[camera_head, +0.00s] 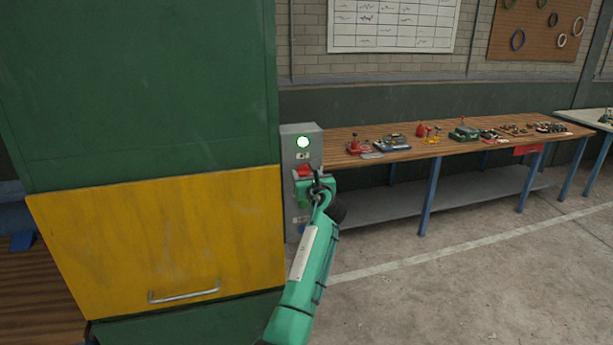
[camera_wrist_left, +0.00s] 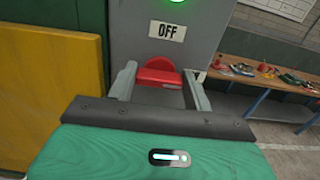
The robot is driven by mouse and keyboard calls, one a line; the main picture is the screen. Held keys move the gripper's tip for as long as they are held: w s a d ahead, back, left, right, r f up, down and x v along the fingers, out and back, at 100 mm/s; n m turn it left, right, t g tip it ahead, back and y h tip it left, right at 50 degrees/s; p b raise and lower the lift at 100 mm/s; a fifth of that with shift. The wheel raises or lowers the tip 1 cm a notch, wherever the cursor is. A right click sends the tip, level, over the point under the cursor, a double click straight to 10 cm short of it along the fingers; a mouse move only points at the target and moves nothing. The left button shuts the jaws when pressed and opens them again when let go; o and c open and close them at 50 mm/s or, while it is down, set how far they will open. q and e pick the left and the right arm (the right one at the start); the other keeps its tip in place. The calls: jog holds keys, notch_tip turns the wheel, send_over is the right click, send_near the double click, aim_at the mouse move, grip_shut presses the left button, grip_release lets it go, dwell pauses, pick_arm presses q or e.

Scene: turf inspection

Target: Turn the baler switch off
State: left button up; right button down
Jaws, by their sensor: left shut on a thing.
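The baler switch is a red lever (camera_wrist_left: 159,73) on a grey control box (camera_head: 290,150), and its red part also shows in the head view (camera_head: 303,170). An "OFF" label (camera_wrist_left: 167,31) sits above the lever. A green lamp (camera_head: 303,142) is lit near the top of the box. My left gripper (camera_wrist_left: 160,85) is at the switch, with one finger on each side of the red lever, shut on it. In the head view my gripper and arm hide the lower part of the switch. My right gripper is not in view.
The green baler (camera_head: 150,90) with its yellow door (camera_head: 170,240) and metal handle stands left of the box. A wooden workbench (camera_head: 400,150) with small tools and parts runs along the wall at the right. The concrete floor (camera_head: 480,290) in front of it is clear.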

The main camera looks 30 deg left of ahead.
pick_arm(q)
jog(key=n+b, duration=0.1)
jog(key=n, duration=0.2)
jog(key=shift+f+n+b, duration=0.15)
jog(key=shift+n+b, duration=0.2)
jog(key=shift+n, duration=0.05)
jog(key=shift+s+a+f+n+b, duration=0.1)
jog(key=shift+f+n+b, duration=0.05)
jog(key=shift+n+b, duration=2.85)
jog(key=shift+s+a+f+n+b, duration=0.1)
jog(key=shift+n+b, duration=1.85)
jog(key=shift+n, duration=2.05)
jog(key=o, duration=1)
jog(key=shift+r, duration=0.15)
jog(key=shift+d, duration=0.1)
